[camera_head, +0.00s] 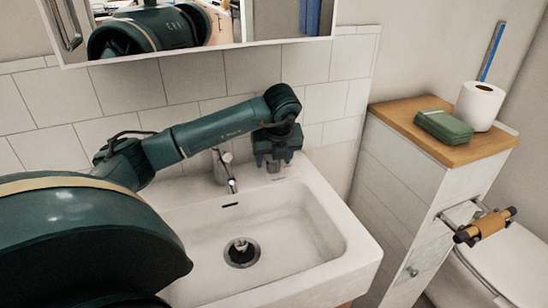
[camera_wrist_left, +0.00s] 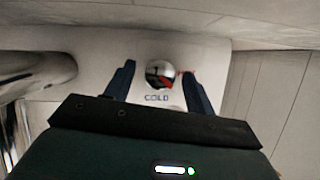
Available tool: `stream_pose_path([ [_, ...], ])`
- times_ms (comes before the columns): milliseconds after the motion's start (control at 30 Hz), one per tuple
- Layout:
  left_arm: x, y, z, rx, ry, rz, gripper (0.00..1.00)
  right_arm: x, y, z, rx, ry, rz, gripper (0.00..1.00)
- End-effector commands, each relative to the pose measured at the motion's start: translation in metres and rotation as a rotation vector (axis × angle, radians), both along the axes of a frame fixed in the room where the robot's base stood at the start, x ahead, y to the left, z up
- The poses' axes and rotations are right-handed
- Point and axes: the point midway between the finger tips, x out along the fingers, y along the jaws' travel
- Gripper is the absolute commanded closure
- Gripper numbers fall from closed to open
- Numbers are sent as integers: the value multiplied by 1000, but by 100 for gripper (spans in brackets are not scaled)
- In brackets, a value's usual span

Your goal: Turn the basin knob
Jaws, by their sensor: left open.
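The basin knob (camera_wrist_left: 160,74) is a small round shiny metal knob with a red mark or reflection, above the word COLD on the white basin (camera_head: 350,235). In the left wrist view it lies between the two dark fingers of my left gripper (camera_wrist_left: 159,69), with gaps on both sides. In the head view my left gripper (camera_head: 274,160) points down over the basin's back right corner, right of the metal faucet (camera_head: 223,172); it largely hides the knob there. The gripper is open and holds nothing. My right gripper is not in view.
A mirror cabinet (camera_head: 290,41) hangs above the tiled wall behind my arm. The basin bowl is empty, with a drain (camera_head: 242,252).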

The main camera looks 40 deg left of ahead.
Motion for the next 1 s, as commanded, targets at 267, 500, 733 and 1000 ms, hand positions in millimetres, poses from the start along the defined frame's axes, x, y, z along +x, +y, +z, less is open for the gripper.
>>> stream_pose_path([
  [267,-1,-2,7,0,-1,-1,45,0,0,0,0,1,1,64],
  [500,-11,-16,49,0,-6,-2,45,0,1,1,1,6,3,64],
  [733,-22,-31,95,0,-6,-2,45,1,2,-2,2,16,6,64],
  [1000,-29,-40,122,1,-2,-1,45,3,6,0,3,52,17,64],
])
